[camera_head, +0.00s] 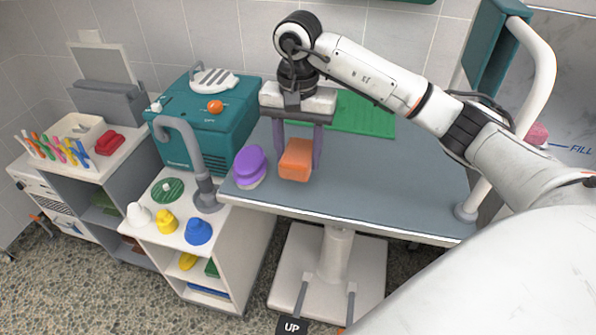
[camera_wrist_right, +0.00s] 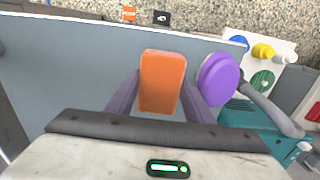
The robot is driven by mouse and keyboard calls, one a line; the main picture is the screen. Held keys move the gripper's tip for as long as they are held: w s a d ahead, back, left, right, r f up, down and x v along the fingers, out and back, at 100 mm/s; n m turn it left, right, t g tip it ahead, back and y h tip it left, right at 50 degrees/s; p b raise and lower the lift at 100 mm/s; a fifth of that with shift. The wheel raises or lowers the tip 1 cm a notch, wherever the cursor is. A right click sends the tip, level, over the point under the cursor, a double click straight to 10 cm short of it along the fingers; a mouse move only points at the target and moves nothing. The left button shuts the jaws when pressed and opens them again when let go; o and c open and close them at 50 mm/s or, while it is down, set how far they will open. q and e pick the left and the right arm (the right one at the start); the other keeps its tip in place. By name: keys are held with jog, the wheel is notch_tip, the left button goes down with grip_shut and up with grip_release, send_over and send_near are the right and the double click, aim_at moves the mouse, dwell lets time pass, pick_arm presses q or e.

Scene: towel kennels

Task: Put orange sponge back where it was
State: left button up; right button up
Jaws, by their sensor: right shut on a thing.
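The orange sponge (camera_head: 296,160) is a small block at the left part of the grey-blue table top (camera_head: 390,185). My right gripper (camera_head: 299,155) points down over it, shut on it with one purple finger on each side. In the right wrist view the sponge (camera_wrist_right: 162,82) sits between the two fingers. I cannot tell whether its underside touches the table. A purple oval sponge or brush (camera_head: 250,164) with a pale base lies just left of it, apart from it. It also shows in the right wrist view (camera_wrist_right: 217,78). My left gripper is not in view.
A green mat (camera_head: 360,115) lies at the table's back. A teal machine (camera_head: 205,125) and a grey curved faucet-like pipe (camera_head: 190,150) stand to the left. A low white shelf holds white, yellow and blue (camera_head: 198,231) cone-shaped things. The table's right and front parts are clear.

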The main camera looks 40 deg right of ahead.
jog(key=shift+f, duration=2.55)
jog(key=o, duration=1)
